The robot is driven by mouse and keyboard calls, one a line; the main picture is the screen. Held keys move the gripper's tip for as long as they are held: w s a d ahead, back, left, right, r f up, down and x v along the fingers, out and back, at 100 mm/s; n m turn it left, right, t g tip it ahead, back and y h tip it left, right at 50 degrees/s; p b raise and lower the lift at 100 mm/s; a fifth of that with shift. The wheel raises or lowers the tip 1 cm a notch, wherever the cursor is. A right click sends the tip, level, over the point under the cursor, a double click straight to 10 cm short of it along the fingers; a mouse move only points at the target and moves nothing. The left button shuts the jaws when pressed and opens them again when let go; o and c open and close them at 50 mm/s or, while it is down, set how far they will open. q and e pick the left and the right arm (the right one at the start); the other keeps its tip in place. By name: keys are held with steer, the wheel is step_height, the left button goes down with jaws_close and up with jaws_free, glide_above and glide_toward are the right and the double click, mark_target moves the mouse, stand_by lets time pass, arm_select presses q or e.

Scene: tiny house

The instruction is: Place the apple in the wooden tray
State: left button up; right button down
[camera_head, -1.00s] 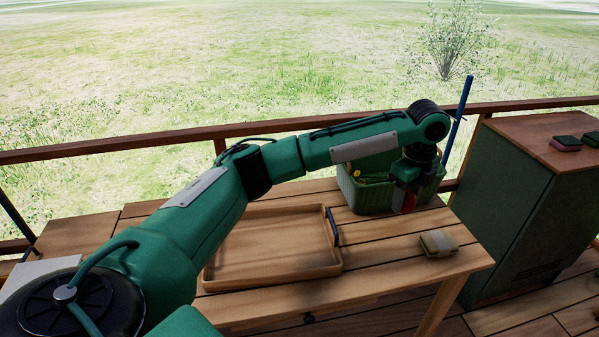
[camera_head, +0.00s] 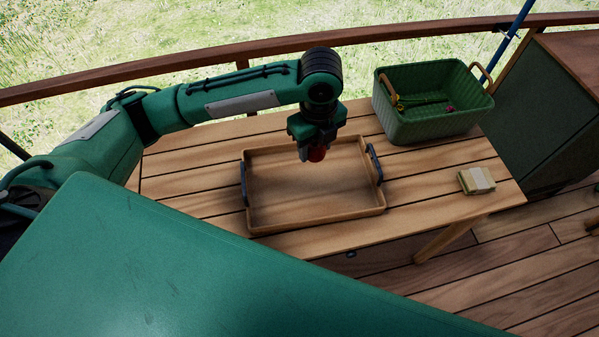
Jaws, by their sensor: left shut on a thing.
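The wooden tray (camera_head: 296,219) lies on the slatted wooden table, with a dark handle at each end. Its floor shows no object on it. My left gripper (camera_head: 314,154) is over the back part of the tray, pointing down. It is shut on the red apple (camera_head: 317,155), of which only a small part shows below the fingers. The apple appears to be above the tray floor; the exact height is hard to tell. My right gripper is not in view.
A green basket (camera_head: 432,125) with a few small items stands at the table's back right. A folded cloth or sponge (camera_head: 476,180) lies near the right edge. A wooden railing (camera_head: 190,73) runs behind the table. A green cabinet (camera_head: 545,125) stands at the right.

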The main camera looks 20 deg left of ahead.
mark_target(312, 193)
arm_select(q)
step_height(312, 193, down, 18)
steer(key=shift+d+p, duration=0.1)
steer(key=shift+p, duration=0.6)
steer(key=o, duration=1)
step_height(312, 193, up, 12)
steer(key=b, duration=0.1)
steer(key=shift+b, duration=0.3)
